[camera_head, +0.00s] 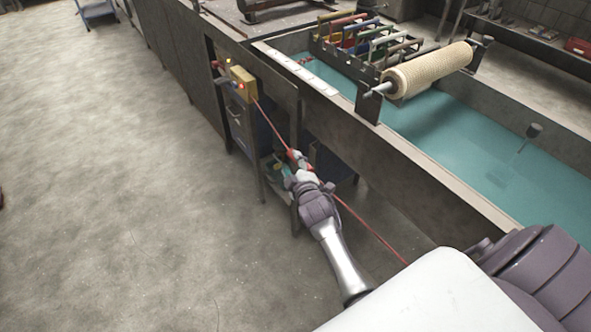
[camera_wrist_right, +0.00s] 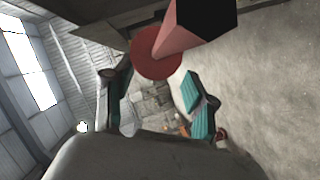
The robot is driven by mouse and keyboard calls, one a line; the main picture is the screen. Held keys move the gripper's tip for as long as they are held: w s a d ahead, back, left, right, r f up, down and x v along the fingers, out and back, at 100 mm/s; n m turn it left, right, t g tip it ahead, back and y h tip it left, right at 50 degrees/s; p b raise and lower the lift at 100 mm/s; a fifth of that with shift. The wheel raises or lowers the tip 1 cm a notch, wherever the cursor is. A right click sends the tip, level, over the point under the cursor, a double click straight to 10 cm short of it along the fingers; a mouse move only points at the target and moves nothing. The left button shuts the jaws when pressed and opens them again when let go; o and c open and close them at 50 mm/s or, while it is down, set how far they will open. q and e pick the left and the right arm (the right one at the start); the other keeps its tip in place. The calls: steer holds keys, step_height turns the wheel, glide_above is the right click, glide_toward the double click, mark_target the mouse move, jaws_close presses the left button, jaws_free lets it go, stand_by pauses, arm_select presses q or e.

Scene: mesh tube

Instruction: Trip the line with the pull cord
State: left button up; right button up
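A thin red pull cord (camera_head: 365,224) runs along the side of the long bench, from a yellow switch box (camera_head: 243,88) with red lights down to the lower right. My right gripper (camera_head: 287,164) is at the cord, below the bench rim, with small red parts beside it. In the right wrist view my right gripper (camera_wrist_right: 153,100) has its teal-padded fingers apart, with floor and background between them. A red disc (camera_wrist_right: 155,54) with a pinkish rod shows above the fingers, not clearly between them. Whether the gripper touches the cord cannot be told. My left gripper is not in view.
The bench holds a teal-floored trough (camera_head: 455,140), a mesh roller (camera_head: 428,70) and a rack of coloured bars (camera_head: 365,42). Bench legs and bins stand close to my right gripper. The concrete floor (camera_head: 110,190) to the left is clear.

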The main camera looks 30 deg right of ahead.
steer(key=v, duration=1.2)
steer(key=s+a+f+m+g+y, duration=0.1)
steer(key=s+a+f+g, duration=0.2)
steer(key=f, duration=0.7)
steer(key=s+a+f+m+g+y, duration=0.1)
steer(key=s+a+f+g, duration=0.1)
steer(key=s+f, duration=0.6)
steer(key=s+a+f+m+g+y, duration=0.1)
steer(key=s+a+f+g+y, duration=0.15)
steer(key=f, duration=0.95)
steer(key=s+f+m+g, duration=0.1)
steer(key=s+f+g, duration=0.1)
steer(key=s+f, duration=0.3)
steer(key=s+f+m+g, duration=0.1)
steer(key=s+f, duration=0.4)
steer(key=s, duration=0.8)
steer(key=s+d+f+m+g, duration=0.1)
steer(key=s+f+g, duration=0.2)
steer(key=s, duration=0.6)
step_height(320, 180, down, 2)
steer(key=shift+s+f+g+h, duration=0.15)
steer(key=shift+s+g+h, duration=0.1)
steer(key=shift+g+h, duration=0.1)
steer(key=shift+d, duration=0.1)
steer(key=shift+c, duration=0.4)
